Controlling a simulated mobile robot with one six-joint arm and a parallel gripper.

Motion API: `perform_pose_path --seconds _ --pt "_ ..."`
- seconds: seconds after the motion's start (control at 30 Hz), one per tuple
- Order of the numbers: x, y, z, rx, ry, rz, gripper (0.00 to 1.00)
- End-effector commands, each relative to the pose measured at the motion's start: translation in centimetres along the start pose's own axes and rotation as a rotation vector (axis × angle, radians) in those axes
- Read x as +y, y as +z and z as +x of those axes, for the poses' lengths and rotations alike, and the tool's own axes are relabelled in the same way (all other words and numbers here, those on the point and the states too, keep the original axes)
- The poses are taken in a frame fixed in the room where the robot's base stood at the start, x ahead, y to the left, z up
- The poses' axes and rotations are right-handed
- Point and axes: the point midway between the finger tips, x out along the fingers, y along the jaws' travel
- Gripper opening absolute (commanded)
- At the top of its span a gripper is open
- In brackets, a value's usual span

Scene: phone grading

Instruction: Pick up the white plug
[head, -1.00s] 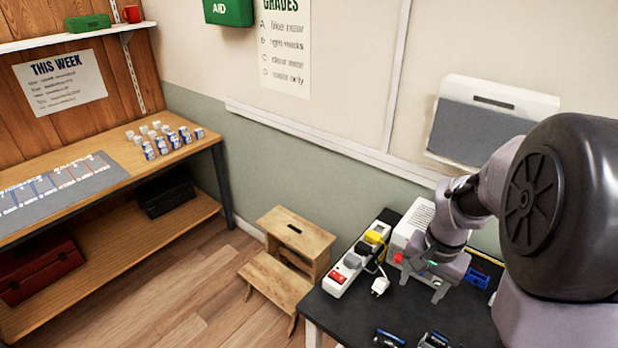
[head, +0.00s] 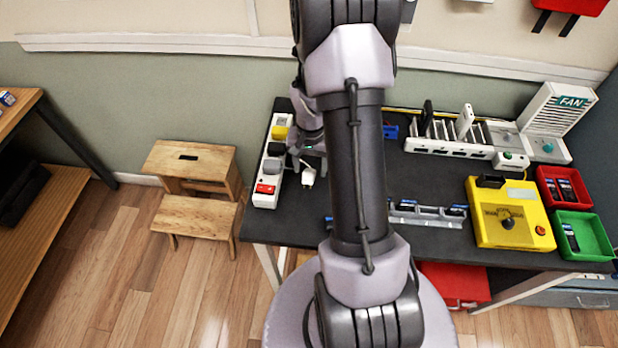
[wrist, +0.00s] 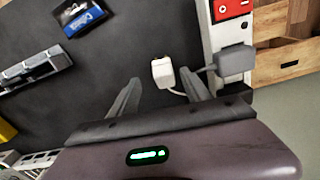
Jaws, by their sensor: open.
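The white plug (head: 308,177) lies on the dark tabletop just right of the power strip (head: 264,192), with a cable at its back. In the wrist view the white plug (wrist: 163,73) appears between the tips of my open gripper (wrist: 160,77), with a gap to each finger. No contact shows, and I cannot tell the height of the fingers above the table. In the head view my arm hides part of the gripper, which is just behind the plug.
A grey plug (wrist: 234,61) sits on the strip close to the right finger. A blue-labelled item (wrist: 82,16) lies on the table. A yellow tester (head: 508,215), red tray (head: 562,188) and green tray (head: 582,236) stand at right. A wooden step stool (head: 190,160) is left of the table.

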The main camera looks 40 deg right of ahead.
Motion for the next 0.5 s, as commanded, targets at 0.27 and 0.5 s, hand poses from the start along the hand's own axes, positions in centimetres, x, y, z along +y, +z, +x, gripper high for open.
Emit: perform_pose_path --seconds 0.27,0.5 --pt "-0.4 -0.1 4.6 -0.001 0.001 -0.001 0.56" --pt "-0.4 -0.2 4.3 -0.001 0.0 -0.001 0.37"
